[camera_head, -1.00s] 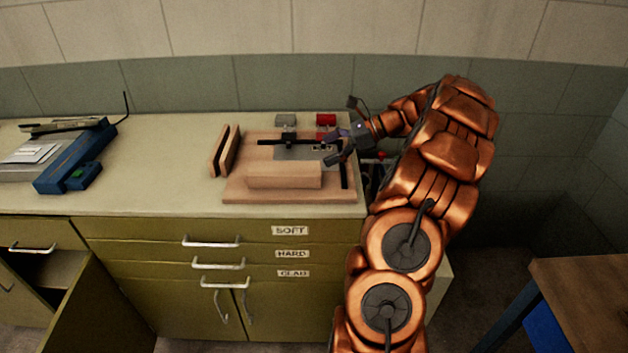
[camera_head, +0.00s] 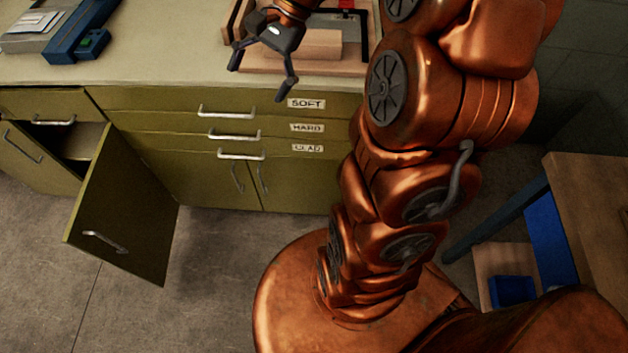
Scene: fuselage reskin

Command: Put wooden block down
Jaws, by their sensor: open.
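A pale wooden block (camera_head: 318,43) lies on a wooden base board (camera_head: 335,68) on the green cabinet's worktop, at the top of the view. My gripper (camera_head: 257,83) is open and empty, fingers spread and pointing down, in front of the worktop's front edge and left of the block. It overlaps the block's left end in the picture, so that end is partly hidden. I cannot tell from this view how far apart they are. Upright wooden pieces (camera_head: 237,18) stand at the board's left side.
Drawers labelled SOFT (camera_head: 306,104), HARD and CLAD are shut below the worktop (camera_head: 165,45). A cabinet door (camera_head: 130,205) stands open at left. A blue tool (camera_head: 85,35) lies on the left worktop. A wooden-topped table (camera_head: 595,200) stands at right. The floor at lower left is clear.

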